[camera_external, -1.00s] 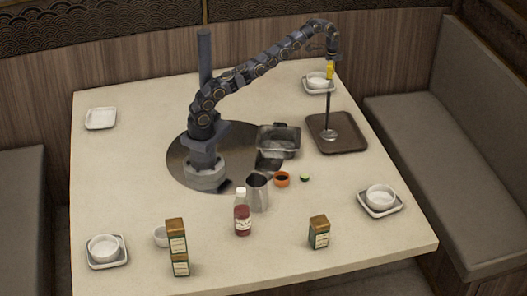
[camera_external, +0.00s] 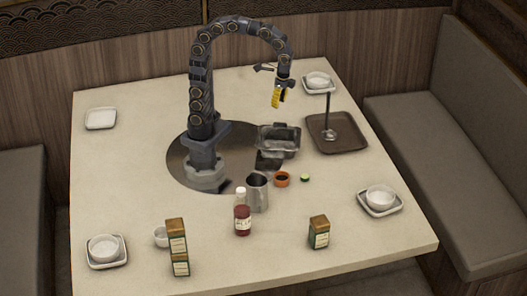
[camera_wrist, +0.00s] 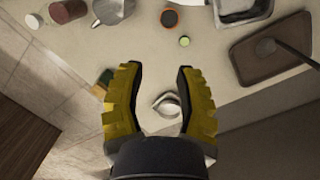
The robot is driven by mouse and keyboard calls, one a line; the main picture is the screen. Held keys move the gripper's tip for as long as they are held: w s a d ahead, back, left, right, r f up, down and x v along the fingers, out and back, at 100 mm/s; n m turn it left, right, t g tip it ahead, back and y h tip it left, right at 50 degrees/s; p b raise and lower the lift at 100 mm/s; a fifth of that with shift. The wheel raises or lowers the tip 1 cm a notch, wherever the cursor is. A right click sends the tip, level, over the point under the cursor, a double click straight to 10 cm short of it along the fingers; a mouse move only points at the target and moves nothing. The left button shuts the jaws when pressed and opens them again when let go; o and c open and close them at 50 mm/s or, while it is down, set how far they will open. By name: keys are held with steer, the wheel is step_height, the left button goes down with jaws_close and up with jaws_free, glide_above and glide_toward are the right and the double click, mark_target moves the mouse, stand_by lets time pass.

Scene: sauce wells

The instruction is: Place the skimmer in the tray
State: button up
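The skimmer (camera_external: 328,112) has its round head in the brown tray (camera_external: 352,142), with its long dark handle extending past the tray's back edge. In the wrist view the skimmer's head (camera_wrist: 265,47) shows inside the tray (camera_wrist: 250,72), and the handle runs off to the right, cut by the frame. I cannot tell whether the handle touches the rim. My gripper (camera_external: 278,98) is in the air to the left of the tray, apart from the skimmer. In the wrist view my gripper's yellow fingers (camera_wrist: 158,68) are spread, with nothing held between them.
A metal pan (camera_external: 278,150) stands left of the tray. A metal pitcher (camera_external: 257,195), red sauce bottle (camera_external: 242,218), orange cup (camera_external: 282,180) and green piece (camera_external: 305,178) stand nearer the front. White bowls on saucers sit near the table's edges.

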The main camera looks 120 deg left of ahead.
steer(key=s+d+f, duration=0.2)
steer(key=s+d, duration=0.2)
steer(key=s, duration=0.4)
steer(key=s+d+f, duration=0.3)
steer(key=s+d, duration=0.1)
steer(key=s, duration=0.4)
steer(key=shift+s+d+f+m+y, duration=0.2)
steer(key=shift+d+m+y, duration=0.1)
steer(key=shift+y, duration=0.1)
